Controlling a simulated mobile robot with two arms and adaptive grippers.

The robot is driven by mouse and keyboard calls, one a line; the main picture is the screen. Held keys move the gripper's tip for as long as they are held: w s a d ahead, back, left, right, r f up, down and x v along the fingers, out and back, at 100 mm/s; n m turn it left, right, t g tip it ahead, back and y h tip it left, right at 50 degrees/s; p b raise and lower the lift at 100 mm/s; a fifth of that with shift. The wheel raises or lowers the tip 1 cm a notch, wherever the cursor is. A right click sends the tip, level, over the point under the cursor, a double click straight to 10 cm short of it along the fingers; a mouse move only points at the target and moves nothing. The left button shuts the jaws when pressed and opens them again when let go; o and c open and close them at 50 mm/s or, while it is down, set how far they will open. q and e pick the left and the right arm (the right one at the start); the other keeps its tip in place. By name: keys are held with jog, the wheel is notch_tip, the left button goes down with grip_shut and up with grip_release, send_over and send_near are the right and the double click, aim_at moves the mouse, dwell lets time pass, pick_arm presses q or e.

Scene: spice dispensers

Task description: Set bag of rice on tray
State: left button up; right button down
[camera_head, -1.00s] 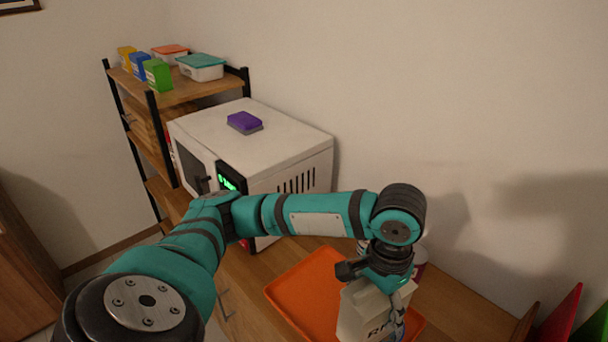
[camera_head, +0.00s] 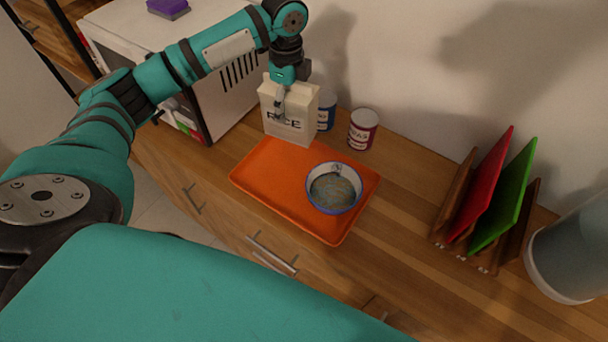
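The bag of rice (camera_head: 301,103) is an off-white carton-like bag with "RICE" in dark letters. It is upright at the far left part of the orange tray (camera_head: 262,178). Its lower edge overlaps the tray's back edge in the picture, and I cannot tell whether it touches the tray or hangs just above. My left gripper (camera_head: 282,104) comes down from above and is shut on the bag's top, with one finger showing on the front face. The other finger is hidden behind the bag. My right gripper is out of view.
A blue-rimmed bowl (camera_head: 334,188) stands on the tray's right half. A blue can (camera_head: 326,113) and a red-labelled can (camera_head: 362,130) stand behind the tray. A wooden rack with red (camera_head: 482,184) and green (camera_head: 505,197) boards is to the right. The white microwave (camera_head: 225,100) is at left.

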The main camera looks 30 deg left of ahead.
pick_arm(q)
jog(key=f, duration=0.3)
jog(key=a+f+m+p, duration=0.1)
jog(key=f, duration=0.2)
jog(key=w+a+f+m+p, duration=0.1)
jog(key=f, duration=0.2)
jog(key=shift+w, duration=0.1)
jog(key=shift+f, duration=0.45)
jog(key=o, duration=1.8)
jog(key=shift+f, duration=0.15)
notch_tip(320, 180, up, 12)
jog(key=shift+r+b, duration=0.15)
jog(key=shift+b, duration=1.05)
